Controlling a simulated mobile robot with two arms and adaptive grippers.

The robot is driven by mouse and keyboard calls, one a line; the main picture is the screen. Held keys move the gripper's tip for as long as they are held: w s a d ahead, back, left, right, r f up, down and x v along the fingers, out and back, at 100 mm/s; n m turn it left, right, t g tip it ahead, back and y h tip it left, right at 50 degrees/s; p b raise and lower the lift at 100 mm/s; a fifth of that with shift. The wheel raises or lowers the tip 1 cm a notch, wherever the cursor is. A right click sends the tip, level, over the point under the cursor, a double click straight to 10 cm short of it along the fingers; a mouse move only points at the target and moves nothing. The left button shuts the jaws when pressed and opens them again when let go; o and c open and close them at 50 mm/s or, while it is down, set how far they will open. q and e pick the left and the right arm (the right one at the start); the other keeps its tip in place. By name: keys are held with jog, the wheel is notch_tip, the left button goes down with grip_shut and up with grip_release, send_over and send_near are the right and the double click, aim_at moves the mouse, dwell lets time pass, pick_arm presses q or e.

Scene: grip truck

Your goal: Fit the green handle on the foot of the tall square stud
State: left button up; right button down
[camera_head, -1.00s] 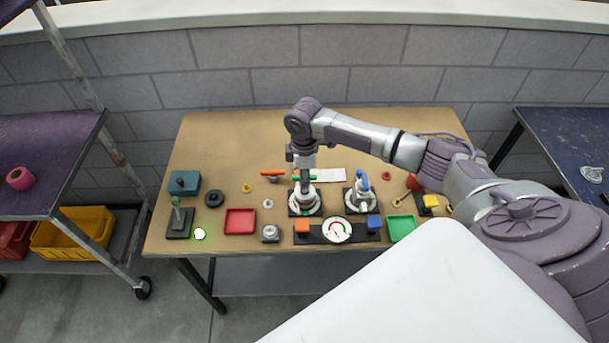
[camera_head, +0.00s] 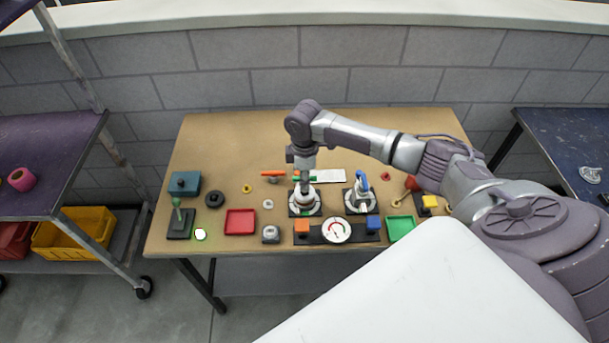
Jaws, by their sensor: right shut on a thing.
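My right gripper (camera_head: 304,188) points straight down over the left white round fitting (camera_head: 306,207) on a dark base. It is shut on the green handle (camera_head: 313,178), a thin green bar that shows beside the fingers just above the fitting. The stud of this fitting is hidden behind the gripper, so I cannot tell whether the handle touches it. A second white fitting (camera_head: 358,208) stands to the right with a blue handle (camera_head: 362,181) on top. My left gripper is out of view.
An orange handle (camera_head: 272,172) and a white card (camera_head: 330,176) lie behind. A red tray (camera_head: 240,221) is left, a green tray (camera_head: 401,228) right. The table's back left is clear.

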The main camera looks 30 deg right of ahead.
jog(key=shift+f, duration=0.35)
jog(key=shift+f, duration=0.25)
jog(key=shift+f, duration=0.45)
dwell(0.4)
jog(key=shift+f, duration=0.5)
dwell(1.1)
jog(key=shift+c, duration=2.1)
grip_release()
notch_tip(320, 180, up, 8)
jog(key=p, duration=0.8)
jog(key=shift+f, duration=0.2)
